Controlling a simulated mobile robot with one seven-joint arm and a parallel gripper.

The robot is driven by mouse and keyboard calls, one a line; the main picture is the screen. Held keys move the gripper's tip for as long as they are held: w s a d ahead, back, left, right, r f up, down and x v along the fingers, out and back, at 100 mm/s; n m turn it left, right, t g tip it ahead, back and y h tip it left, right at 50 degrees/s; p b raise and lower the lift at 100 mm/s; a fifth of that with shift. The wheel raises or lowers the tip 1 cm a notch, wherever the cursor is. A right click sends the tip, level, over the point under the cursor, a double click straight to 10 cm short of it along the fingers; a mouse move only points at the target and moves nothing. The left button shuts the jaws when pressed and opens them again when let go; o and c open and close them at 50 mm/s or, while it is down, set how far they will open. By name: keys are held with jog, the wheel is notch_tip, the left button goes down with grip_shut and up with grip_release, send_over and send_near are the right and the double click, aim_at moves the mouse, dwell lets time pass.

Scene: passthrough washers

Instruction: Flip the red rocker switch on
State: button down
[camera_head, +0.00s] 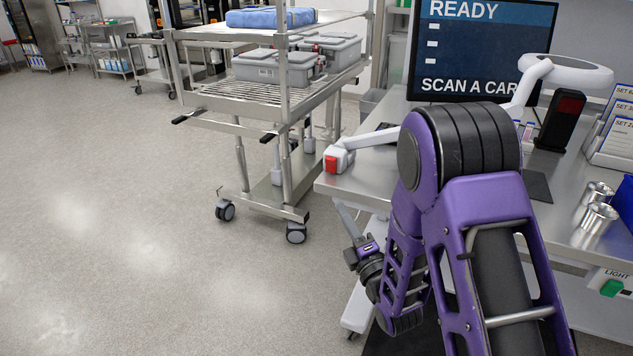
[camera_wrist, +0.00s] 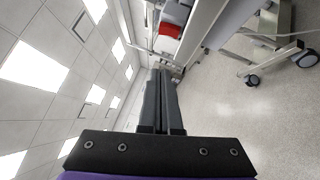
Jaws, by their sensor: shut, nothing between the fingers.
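The red rocker switch (camera_head: 331,164) is on the end of a white housing (camera_head: 342,153) at the left front corner of the steel table. In the wrist view, the red switch (camera_wrist: 169,30) shows at the top, just beyond the fingertips. My gripper (camera_head: 339,205) is shut and empty. It points upward, below the switch and slightly right of it, with a visible gap. In the wrist view, the two dark fingers of my gripper (camera_wrist: 160,72) lie together. I cannot tell which way the rocker is tilted.
The steel table (camera_head: 325,187) carries a monitor (camera_head: 480,50), a white lamp (camera_head: 565,72) and metal cups (camera_head: 597,218). A green switch (camera_head: 611,288) labelled LIGHT is on its front. A wheeled cart (camera_head: 235,103) with grey bins stands left of the table. The floor at left is clear.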

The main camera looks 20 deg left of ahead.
jog(key=shift+s, duration=0.1)
dwell(0.3)
send_near(326, 160)
jog(key=a, duration=0.4)
jog(key=shift+w+f, duration=0.1)
jog(key=shift+w, duration=0.15)
jog(key=w, duration=0.1)
jog(key=w+r, duration=0.1)
jog(key=w, duration=0.1)
jog(key=shift+d, duration=0.1)
jog(key=shift+w+r, duration=0.1)
jog(key=shift+w, duration=0.3)
